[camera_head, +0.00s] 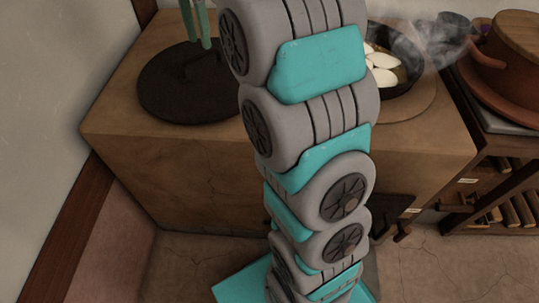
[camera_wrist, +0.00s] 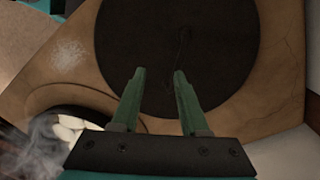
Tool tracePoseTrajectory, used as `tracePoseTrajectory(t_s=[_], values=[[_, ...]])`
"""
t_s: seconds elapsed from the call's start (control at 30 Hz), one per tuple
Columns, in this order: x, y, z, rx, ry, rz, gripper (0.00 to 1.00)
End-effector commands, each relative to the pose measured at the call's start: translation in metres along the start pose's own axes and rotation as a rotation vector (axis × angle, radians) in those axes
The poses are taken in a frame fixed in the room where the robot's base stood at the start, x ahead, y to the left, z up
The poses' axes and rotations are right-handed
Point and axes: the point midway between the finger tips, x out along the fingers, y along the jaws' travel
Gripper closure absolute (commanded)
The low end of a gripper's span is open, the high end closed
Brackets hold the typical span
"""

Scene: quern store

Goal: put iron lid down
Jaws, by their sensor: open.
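The iron lid (camera_head: 188,84) is a dark round disc with a raised handle on top. It lies flat on the left part of the brown stove top (camera_head: 120,92). My gripper (camera_head: 197,30) is over the lid's handle, its green fingers pointing down at it. In the wrist view my gripper (camera_wrist: 160,72) is open, with a gap between the two fingertips. The lid (camera_wrist: 175,30) fills the upper middle there, and nothing shows between the fingers. The exact distance from fingertips to handle cannot be told.
A steaming dark pan (camera_head: 398,80) with pale pieces sits at the stove's right, partly behind my arm. A brown pot (camera_head: 505,66) stands on a rack farther right. A wall (camera_head: 50,90) rises close at the left. Bare floor (camera_head: 440,270) lies in front.

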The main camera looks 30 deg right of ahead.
Motion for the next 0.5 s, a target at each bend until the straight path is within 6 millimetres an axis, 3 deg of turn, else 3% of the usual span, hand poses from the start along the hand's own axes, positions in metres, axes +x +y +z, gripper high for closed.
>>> tracePoseTrajectory(t_s=[0.23, 0.5], values=[[0.026, 0.073, 0.027, -0.313, -0.014, 0.024, 0.56], [0.073, 0.158, 0.059, -0.658, -0.042, 0.051, 0.56]])
